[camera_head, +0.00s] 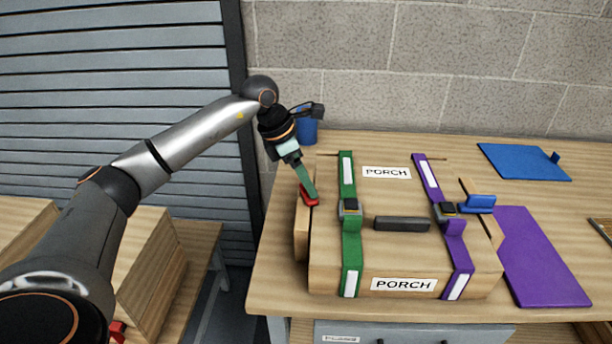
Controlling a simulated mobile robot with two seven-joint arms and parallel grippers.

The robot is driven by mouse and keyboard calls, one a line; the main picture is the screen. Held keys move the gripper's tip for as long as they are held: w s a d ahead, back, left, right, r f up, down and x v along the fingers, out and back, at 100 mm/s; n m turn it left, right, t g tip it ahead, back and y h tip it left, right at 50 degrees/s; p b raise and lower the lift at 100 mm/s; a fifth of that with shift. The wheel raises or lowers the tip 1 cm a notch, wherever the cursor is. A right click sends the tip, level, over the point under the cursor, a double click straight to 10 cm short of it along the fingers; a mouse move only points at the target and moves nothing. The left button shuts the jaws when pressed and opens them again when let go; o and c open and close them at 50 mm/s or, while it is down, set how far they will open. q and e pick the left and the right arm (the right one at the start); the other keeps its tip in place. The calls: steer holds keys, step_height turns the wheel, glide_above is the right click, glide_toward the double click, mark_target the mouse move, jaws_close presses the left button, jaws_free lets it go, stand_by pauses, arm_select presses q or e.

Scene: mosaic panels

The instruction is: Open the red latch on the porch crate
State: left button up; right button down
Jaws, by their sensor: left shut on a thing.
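The porch crate (330,254) is a wooden box on the table, with PORCH labels on its top and front. The red latch (309,197) is at the crate's left edge. My left gripper (308,190) reaches down from the upper left and is shut on the red latch. The fingertips cover part of the latch, so I cannot tell its exact position. A blue latch (476,203) is at the crate's right side. My right gripper is not in view.
A green strap (352,252) and a purple strap (457,258) cross the crate, with a dark handle (402,224) between them. A purple panel (540,262) and a blue panel (522,163) lie to the right. A blue cylinder (308,131) stands behind my gripper.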

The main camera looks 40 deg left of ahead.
arm_select(q)
steer(key=shift+r, duration=0.1)
stand_by(0.4)
steer(key=o, duration=1.2)
steer(key=shift+o, duration=0.2)
steer(key=v, duration=1.2)
steer(key=shift+a+r+b, duration=0.15)
steer(key=shift+r+b, duration=0.05)
steer(key=shift+b, duration=0.1)
steer(key=shift+s, duration=0.1)
